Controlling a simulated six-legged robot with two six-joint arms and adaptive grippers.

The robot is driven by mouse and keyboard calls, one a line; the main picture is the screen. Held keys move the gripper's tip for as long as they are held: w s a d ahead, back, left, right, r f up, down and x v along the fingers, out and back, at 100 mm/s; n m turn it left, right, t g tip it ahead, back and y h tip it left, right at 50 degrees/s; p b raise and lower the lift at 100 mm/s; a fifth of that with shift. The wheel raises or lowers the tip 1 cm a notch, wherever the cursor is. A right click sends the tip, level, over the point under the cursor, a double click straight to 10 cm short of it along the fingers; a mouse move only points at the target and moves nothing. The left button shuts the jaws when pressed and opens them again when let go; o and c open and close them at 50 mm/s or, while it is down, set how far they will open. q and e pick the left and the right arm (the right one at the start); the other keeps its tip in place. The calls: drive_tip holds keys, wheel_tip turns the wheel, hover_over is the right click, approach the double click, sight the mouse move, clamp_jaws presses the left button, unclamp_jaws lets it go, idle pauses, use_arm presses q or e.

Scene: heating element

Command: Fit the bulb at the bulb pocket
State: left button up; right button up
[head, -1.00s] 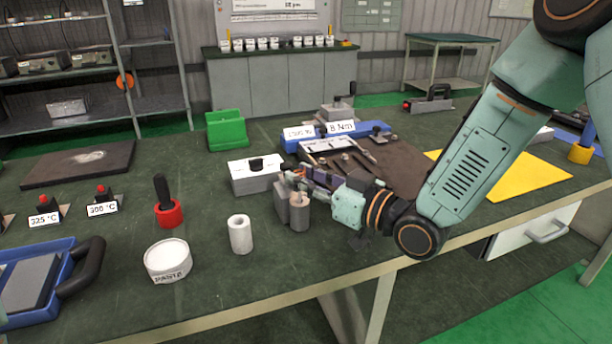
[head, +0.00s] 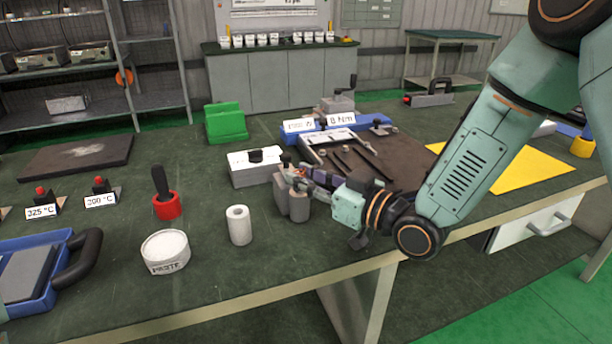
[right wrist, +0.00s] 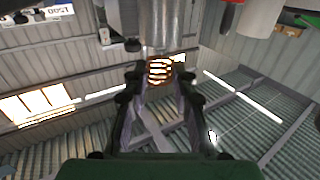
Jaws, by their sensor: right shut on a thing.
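My right gripper (head: 298,180) reaches in from the right, low over the bench. It is at the upper part of two grey upright pieces, a block (head: 281,196) and a round post (head: 299,206). In the right wrist view its fingertips (right wrist: 158,72) close on a small copper-coloured piece (right wrist: 158,70) with bright stripes, which I take for the bulb. A grey metal cylinder (right wrist: 148,22) is just beyond the fingertips; I cannot tell whether the piece touches it. The bulb pocket cannot be made out for certain. My left gripper is not in view.
A white box (head: 252,168) with a black knob stands behind the grey pieces. A white roll (head: 239,226), a paste tub (head: 166,252) and a red-based handle (head: 166,205) stand left. A brown mat (head: 400,172) with tools lies behind my right forearm. Bench surface in front is clear.

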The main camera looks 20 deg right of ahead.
drive_tip(key=shift+r, duration=0.2)
drive_tip(key=shift+r+p, duration=2.6)
drive_tip(key=shift+r, duration=0.15)
idle(0.7)
drive_tip(key=shift+f+b, duration=2.15)
drive_tip(key=shift+f, duration=0.9)
drive_tip(key=o, duration=1)
drive_tip(key=shift+r, duration=0.15)
wheel_tip(320, 180, up, 10)
